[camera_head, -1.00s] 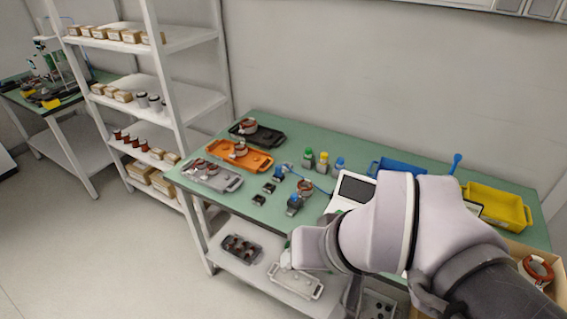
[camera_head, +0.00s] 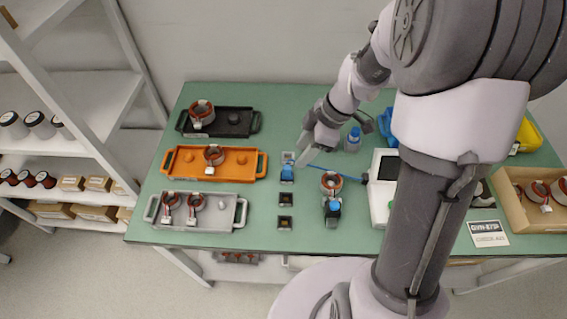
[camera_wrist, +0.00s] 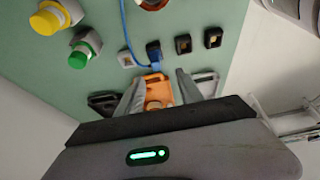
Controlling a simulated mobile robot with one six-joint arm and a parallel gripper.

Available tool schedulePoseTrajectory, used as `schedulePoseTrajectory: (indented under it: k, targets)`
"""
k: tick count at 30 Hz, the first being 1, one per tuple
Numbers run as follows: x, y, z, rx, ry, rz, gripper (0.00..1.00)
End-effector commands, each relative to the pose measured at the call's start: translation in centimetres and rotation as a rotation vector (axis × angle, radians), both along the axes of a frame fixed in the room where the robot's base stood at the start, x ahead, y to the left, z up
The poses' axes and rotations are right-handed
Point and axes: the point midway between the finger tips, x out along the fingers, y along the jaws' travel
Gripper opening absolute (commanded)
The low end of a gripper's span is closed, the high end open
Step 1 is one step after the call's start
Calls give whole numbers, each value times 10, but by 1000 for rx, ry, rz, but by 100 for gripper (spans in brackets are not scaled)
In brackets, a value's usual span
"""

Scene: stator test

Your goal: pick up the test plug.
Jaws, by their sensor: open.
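The test plug, which I take to be the small blue and dark connector (camera_head: 288,174) on a blue cable, stands on the green table in line with two small dark sockets (camera_head: 286,198). In the wrist view the plug (camera_wrist: 153,50) shows just beyond the fingertips, with its cable running up from it. I cannot tell whether it sits in a socket. My gripper (camera_head: 304,152) is just above and to the right of the plug in the head view. Its two grey fingers (camera_wrist: 160,84) are apart with nothing held between them.
Black (camera_head: 236,122), orange (camera_head: 240,160) and grey (camera_head: 230,212) trays with copper-coloured rings lie at left. A ring and a blue-topped device (camera_head: 332,208) stand right of the sockets.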

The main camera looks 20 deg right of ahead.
Motion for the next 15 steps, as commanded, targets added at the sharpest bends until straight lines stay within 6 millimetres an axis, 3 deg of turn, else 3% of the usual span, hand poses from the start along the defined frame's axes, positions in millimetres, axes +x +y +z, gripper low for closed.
schedulePoseTrajectory:
  k: [1, 3, 11, 15]
  targets:
    - [1, 5, -19, 1, 3, 2, 44]
    - [3, 11, -32, 0, 3, 2, 44]
    - [9, 21, -56, -1, 1, 0, 44]
    - [17, 30, -84, 0, 2, 1, 44]
